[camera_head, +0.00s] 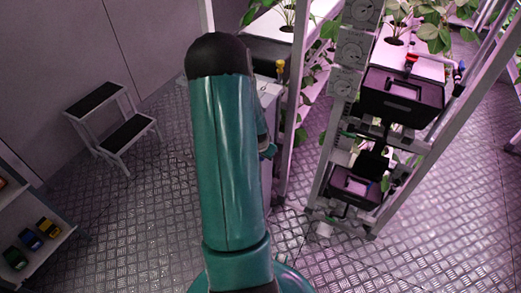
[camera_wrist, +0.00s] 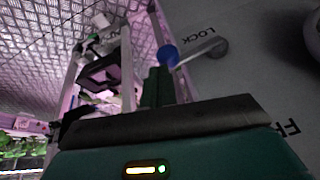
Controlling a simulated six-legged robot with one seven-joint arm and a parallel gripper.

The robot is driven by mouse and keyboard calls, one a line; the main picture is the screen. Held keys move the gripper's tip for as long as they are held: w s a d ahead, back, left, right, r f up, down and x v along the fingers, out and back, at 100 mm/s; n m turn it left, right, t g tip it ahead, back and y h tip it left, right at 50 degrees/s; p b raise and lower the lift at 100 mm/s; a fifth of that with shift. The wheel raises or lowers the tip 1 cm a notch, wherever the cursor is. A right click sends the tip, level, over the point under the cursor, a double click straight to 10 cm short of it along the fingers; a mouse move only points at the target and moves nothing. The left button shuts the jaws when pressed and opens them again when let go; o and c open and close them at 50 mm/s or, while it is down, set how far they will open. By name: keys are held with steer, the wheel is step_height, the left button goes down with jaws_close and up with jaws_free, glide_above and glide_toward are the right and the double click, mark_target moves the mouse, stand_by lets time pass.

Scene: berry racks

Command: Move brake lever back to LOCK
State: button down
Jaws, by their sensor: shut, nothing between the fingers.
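In the wrist view the brake lever (camera_wrist: 197,52) is a pale grey bar with a blue knob (camera_wrist: 168,56) at its left end. Its pivot is at the right, on a grey panel (camera_wrist: 245,80). The word LOCK (camera_wrist: 222,33) is printed upside down beside the pivot. A partly cut-off label starting "FR" (camera_wrist: 290,129) is lower right. My gripper (camera_wrist: 158,70) is shut and empty, its dark green fingertips just below the knob in the picture. I cannot tell whether they touch it. In the head view my arm hides the lever and most of the gripper.
In the head view a rack with black bins (camera_head: 403,97) and plants stands at the right. A grey step stool (camera_head: 125,130) is at the left, and a shelf with small coloured items (camera_head: 48,228) at lower left. Metal floor (camera_head: 120,230) between them is clear.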

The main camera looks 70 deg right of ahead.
steer(key=shift+s+a+f, duration=0.2)
steer(key=shift+s+f, duration=0.2)
steer(key=shift+f, duration=0.1)
steer(key=shift+f, duration=0.1)
steer(key=s+a+r, duration=0.5)
steer(key=s+r, duration=0.1)
steer(key=r, duration=0.4)
steer(key=shift+s, duration=0.25)
stand_by(0.6)
